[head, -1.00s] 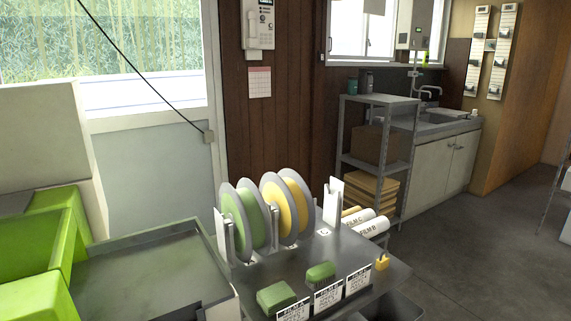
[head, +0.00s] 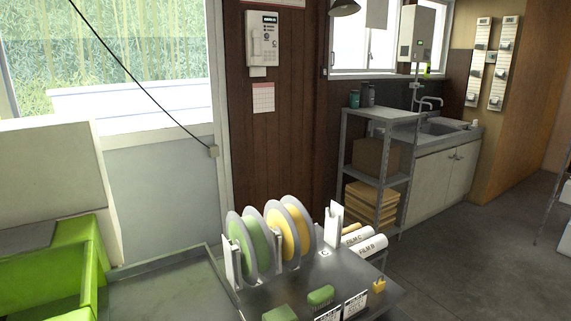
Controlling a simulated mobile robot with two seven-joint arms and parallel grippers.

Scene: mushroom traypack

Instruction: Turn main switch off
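I cannot make out a thing that is clearly the main switch. A white wall unit (head: 263,39) with a dark display and small markings hangs on the brown wood wall, upper middle. A small pale box (head: 214,151) with a black cable sits on the door frame to its lower left. A small yellow part (head: 379,286) is at the right edge of the dark metal table (head: 262,296); I cannot tell what it is. Neither of my grippers is in view.
Green reels (head: 243,246) and yellow reels (head: 289,231) stand on the table, with white film rolls (head: 371,246) behind. Green crates (head: 72,262) are at left. A grey shelf (head: 380,114) stands by the sink counter (head: 440,165). Open floor (head: 480,262) lies at right.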

